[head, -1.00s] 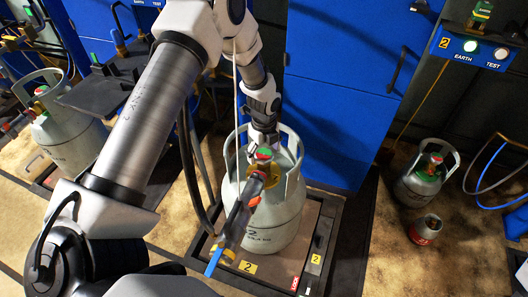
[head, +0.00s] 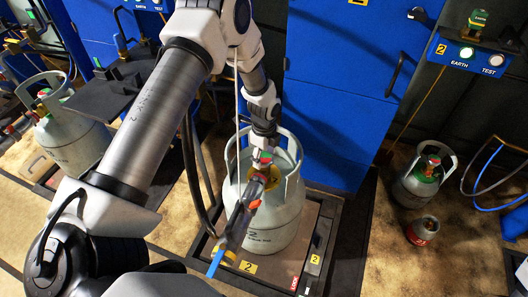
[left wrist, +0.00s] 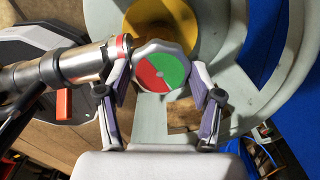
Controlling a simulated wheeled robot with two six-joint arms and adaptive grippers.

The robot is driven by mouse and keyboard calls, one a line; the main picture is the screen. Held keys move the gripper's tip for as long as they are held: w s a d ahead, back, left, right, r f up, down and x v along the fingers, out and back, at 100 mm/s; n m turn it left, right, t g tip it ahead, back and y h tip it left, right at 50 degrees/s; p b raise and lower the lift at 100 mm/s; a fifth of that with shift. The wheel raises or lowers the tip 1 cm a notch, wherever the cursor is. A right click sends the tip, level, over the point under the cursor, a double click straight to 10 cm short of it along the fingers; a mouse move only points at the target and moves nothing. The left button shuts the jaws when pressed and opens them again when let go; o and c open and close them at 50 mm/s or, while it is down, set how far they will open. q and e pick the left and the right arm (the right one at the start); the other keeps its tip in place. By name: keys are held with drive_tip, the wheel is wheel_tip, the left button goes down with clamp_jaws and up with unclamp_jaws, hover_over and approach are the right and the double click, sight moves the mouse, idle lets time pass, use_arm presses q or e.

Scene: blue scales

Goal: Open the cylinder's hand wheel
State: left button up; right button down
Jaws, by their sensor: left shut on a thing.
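The grey cylinder (head: 279,222) marked 2 stands upright on a square platform (head: 320,215) in the middle of the head view. Its hand wheel (head: 266,157), with a red and green top, sits inside the collar. In the left wrist view the hand wheel (left wrist: 160,68) shows a disc half green, half red. My left gripper (left wrist: 160,92) reaches in from above, its two fingers on opposite sides of the wheel and shut on it. A metal connector with a red lever (left wrist: 63,104) lies left of the wheel. My right gripper is not in view.
A hose fitting (head: 236,222) with a blue end hangs in front of the cylinder. Another grey cylinder (head: 75,145) stands at left. A smaller one (head: 418,185) and a small red-banded can (head: 423,230) stand at right. A blue cabinet (head: 340,100) is behind.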

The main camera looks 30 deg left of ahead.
use_arm(q)
drive_tip(key=n+p, duration=0.2)
drive_tip(key=n, duration=0.1)
drive_tip(key=shift+r+n, duration=0.15)
drive_tip(key=shift+n, duration=0.25)
drive_tip(key=n+p, duration=0.1)
drive_tip(key=n, duration=0.2)
drive_tip(key=shift+n+p, duration=0.3)
drive_tip(key=shift+p, duration=0.1)
drive_tip(key=n+p, duration=0.1)
drive_tip(key=n, duration=0.2)
drive_tip(key=shift+n+p, duration=0.3)
drive_tip(key=shift+p, duration=0.05)
drive_tip(key=n+p, duration=0.2)
drive_tip(key=n, duration=0.2)
drive_tip(key=n+p, duration=0.2)
drive_tip(key=n, duration=0.3)
drive_tip(key=n+p, duration=0.2)
drive_tip(key=n, duration=0.1)
drive_tip(key=shift+n, duration=0.3)
drive_tip(key=n+p, duration=0.2)
drive_tip(key=n, duration=0.2)
drive_tip(key=shift+n+p, duration=0.6)
drive_tip(key=shift+n, duration=1.2)
